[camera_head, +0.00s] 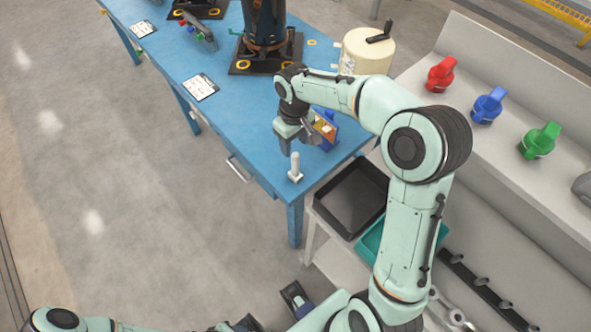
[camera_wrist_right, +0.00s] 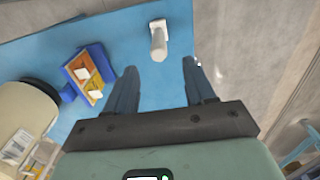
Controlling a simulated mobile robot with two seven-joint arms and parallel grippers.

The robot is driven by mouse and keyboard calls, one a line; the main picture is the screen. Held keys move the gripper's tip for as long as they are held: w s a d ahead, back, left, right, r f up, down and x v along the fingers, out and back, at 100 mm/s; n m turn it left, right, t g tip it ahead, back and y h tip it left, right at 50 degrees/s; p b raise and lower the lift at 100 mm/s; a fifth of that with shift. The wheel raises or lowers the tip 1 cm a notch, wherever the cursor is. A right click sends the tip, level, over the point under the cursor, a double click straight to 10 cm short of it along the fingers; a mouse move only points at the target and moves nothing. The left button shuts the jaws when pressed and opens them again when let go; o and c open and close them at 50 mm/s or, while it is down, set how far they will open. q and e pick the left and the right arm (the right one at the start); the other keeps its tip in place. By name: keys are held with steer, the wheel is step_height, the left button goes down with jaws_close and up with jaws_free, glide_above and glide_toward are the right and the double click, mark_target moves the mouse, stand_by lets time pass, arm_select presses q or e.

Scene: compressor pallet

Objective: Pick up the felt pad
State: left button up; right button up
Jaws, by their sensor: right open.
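My right gripper (camera_head: 297,140) is open and empty, over the near corner of the blue table. Its two fingers also show in the right wrist view (camera_wrist_right: 159,66). A small blue box (camera_head: 329,140) with an orange inside stands on the table beside the gripper; in the right wrist view the box (camera_wrist_right: 72,72) is left of the fingers. Two small whitish pieces (camera_wrist_right: 95,95) lie in it; I cannot tell whether either is the felt pad. A white peg on a square base (camera_head: 295,168) stands upright near the table edge, just beyond the fingertips in the wrist view (camera_wrist_right: 158,40).
A cream canister with a black handle (camera_head: 368,50) stands behind the box. A dark machine (camera_head: 266,30) and a white card (camera_head: 201,87) are on the blue table (camera_head: 235,130). A black tray (camera_head: 352,200) sits below on the right. Red, blue and green knobs (camera_head: 487,105) line a grey shelf.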

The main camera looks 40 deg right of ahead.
mark_target(295, 155)
step_height(295, 155, down, 9)
steer(key=shift+s+d+f+b, duration=0.1)
steer(key=shift+b, duration=0.25)
jaws_close()
